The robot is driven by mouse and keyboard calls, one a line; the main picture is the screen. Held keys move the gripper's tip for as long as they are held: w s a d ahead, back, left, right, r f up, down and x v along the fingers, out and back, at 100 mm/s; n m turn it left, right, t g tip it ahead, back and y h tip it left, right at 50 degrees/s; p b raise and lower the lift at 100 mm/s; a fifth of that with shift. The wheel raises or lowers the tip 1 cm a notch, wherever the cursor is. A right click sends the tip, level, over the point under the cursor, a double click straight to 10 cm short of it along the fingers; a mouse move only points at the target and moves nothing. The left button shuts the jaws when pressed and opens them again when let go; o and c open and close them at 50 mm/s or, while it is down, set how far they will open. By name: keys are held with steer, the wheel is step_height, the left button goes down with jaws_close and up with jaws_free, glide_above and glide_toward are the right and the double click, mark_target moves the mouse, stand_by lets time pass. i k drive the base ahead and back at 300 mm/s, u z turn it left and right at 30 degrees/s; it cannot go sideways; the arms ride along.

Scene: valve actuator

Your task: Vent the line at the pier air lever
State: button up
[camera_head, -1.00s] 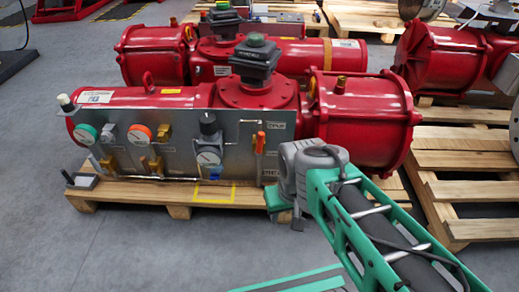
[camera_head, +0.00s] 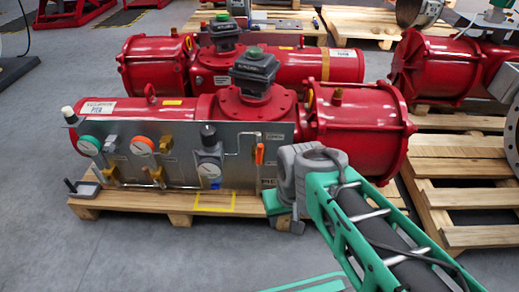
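A red valve actuator (camera_head: 345,125) lies on a wooden pallet, with a grey metal panel (camera_head: 185,166) along its front. An orange lever (camera_head: 259,153) stands upright at the panel's right end, on thin metal tubing. I cannot read a label that marks it as the pier air lever. My green and grey arm comes in from the lower right. Its grey end is in front of the panel's lower right corner, below and right of the orange lever and apart from it. My gripper (camera_head: 290,222) shows only in part there; its fingers are too unclear to judge.
Gauges with green (camera_head: 89,144) and orange (camera_head: 142,145) rims and a black-knobbed regulator (camera_head: 209,145) sit on the panel. A second red actuator (camera_head: 290,66) stands behind. Grey floor (camera_head: 130,255) is clear in front.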

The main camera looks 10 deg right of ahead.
mark_target(258, 163)
steer(key=k, duration=0.5)
steer(key=u, duration=0.95)
steer(key=i, duration=0.95)
steer(key=u, duration=0.2)
